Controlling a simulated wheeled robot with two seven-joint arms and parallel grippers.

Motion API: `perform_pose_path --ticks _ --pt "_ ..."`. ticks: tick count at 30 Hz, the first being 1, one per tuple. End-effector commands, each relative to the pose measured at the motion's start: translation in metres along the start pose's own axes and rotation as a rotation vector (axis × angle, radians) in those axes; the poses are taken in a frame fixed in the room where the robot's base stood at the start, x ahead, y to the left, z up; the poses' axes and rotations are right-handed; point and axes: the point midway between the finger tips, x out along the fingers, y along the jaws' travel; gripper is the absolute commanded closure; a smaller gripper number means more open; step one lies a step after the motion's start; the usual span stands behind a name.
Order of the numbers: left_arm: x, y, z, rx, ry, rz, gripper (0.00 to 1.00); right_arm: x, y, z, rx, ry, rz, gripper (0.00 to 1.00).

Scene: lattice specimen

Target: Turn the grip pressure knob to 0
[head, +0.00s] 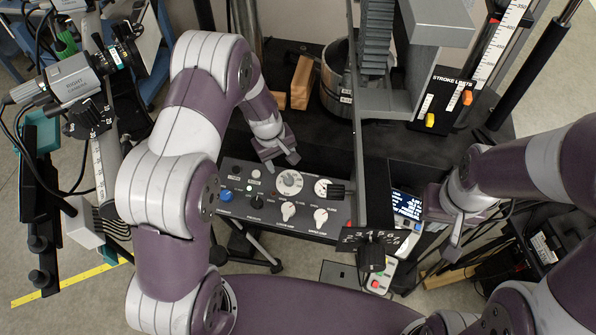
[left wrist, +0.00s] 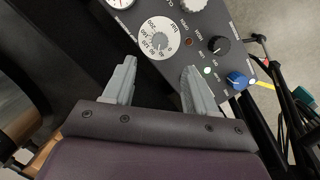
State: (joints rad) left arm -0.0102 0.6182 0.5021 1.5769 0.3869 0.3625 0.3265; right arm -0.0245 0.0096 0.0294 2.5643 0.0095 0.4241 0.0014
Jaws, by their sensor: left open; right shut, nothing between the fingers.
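A dark control panel (head: 265,218) stands at the front of the bench. On it is a round white dial with a grey centre and printed numbers (head: 290,182). It appears to be the grip pressure knob, but its label is too small to read. In the left wrist view the numbered dial (left wrist: 158,38) lies just beyond the two fingertips, and its setting is unclear. My left gripper (head: 281,162) is open and empty, just behind the dial; it also shows in the left wrist view (left wrist: 160,68). My right gripper (head: 455,232) is shut and empty, right of the panel near a screen.
A gauge (head: 321,187), a black knob (head: 254,203), a blue knob (head: 225,196) and two white knobs (head: 288,211) crowd the panel. A grey upright post (head: 357,120) rises right of the dial. A metal pot (head: 333,88) and wooden blocks (head: 301,82) stand behind.

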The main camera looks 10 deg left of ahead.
Motion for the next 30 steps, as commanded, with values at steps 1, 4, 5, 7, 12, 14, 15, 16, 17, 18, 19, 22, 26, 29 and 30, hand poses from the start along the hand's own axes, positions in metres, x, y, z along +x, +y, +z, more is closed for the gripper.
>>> perform_pose_path --ticks 1,4,5,7,12,14,15,16,17,18,19,22,26,29,30 --pt "0.010 -0.001 0.001 -0.001 -0.004 -0.003 0.43 -0.002 0.000 -0.001 -0.001 0.001 0.000 1.00" --pt "0.035 -0.001 0.001 0.002 -0.002 -0.003 0.43 -0.006 0.000 -0.002 -0.003 0.002 0.001 1.00" --pt "0.043 -0.001 0.001 0.001 -0.003 -0.004 0.43 -0.007 0.000 -0.002 -0.004 0.002 0.001 1.00" --pt "0.061 -0.001 0.001 0.002 -0.002 -0.003 0.43 -0.009 0.000 -0.002 -0.005 0.002 0.001 1.00" --pt "0.093 0.000 0.000 0.004 0.000 -0.001 0.43 -0.013 0.001 -0.003 -0.006 0.003 0.002 1.00" --pt "0.100 0.000 0.000 0.004 0.001 0.000 0.43 -0.014 0.001 -0.003 -0.006 0.003 0.002 1.00" --pt "0.104 0.000 0.000 0.004 0.001 -0.001 0.43 -0.015 0.001 -0.003 -0.006 0.003 0.002 1.00" --pt "0.106 0.000 0.000 0.004 0.001 0.000 0.43 -0.015 0.001 -0.003 -0.006 0.004 0.002 1.00" --pt "0.107 0.000 0.000 0.004 0.002 0.000 0.43 -0.015 0.001 -0.003 -0.007 0.004 0.002 1.00" --pt "0.109 0.000 0.000 0.004 0.002 0.000 0.43 -0.015 0.001 -0.003 -0.007 0.004 0.002 1.00" --pt "0.110 0.000 0.000 0.004 0.002 0.000 0.43 -0.015 0.001 -0.003 -0.007 0.004 0.002 1.00" --pt "0.111 0.000 0.000 0.005 0.002 0.000 0.43 -0.015 0.001 -0.003 -0.007 0.004 0.002 1.00" --pt "0.111 0.000 0.000 0.005 0.002 0.000 0.43 -0.015 0.001 -0.003 -0.007 0.004 0.002 1.00" --pt "0.111 0.000 0.000 0.005 0.002 0.000 0.69 -0.015 0.001 -0.003 -0.007 0.004 0.002 1.00" --pt "0.111 0.000 0.000 0.005 0.002 0.000 0.82 -0.015 0.001 -0.003 -0.007 0.004 0.002 1.00"
